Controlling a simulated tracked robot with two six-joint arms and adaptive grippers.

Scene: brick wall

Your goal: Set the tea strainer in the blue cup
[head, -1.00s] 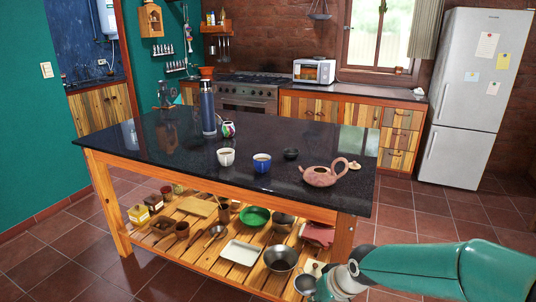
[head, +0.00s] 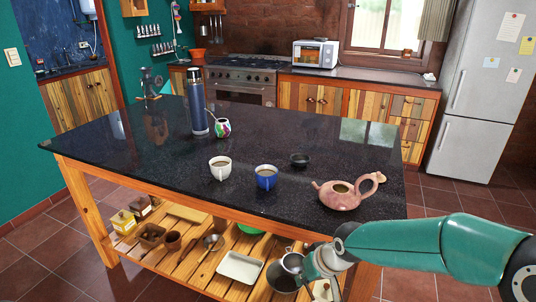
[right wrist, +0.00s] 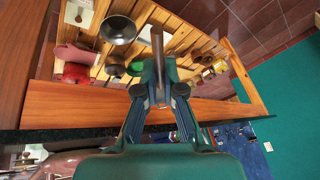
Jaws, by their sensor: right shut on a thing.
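The blue cup (head: 266,178) stands upright on the dark island top, filled with a brownish drink. My right gripper (head: 306,268) is low in front of the island's front edge, below the top. It is shut on a thin thing, likely the tea strainer (head: 292,263), which shows as a small grey round shape at the fingertips. In the right wrist view the fingers (right wrist: 158,92) close on this thing, seen nearly edge-on as a narrow upright strip (right wrist: 157,52). The cup is above and left of the gripper in the head view. My left gripper is not in view.
A white cup (head: 220,169) stands left of the blue cup. A dark small dish (head: 300,160) and a pink teapot (head: 343,195) stand to the right. A flask (head: 196,102) and a colourful gourd (head: 222,128) stand farther back. The shelf below holds a metal bowl (right wrist: 118,30) and other kitchenware.

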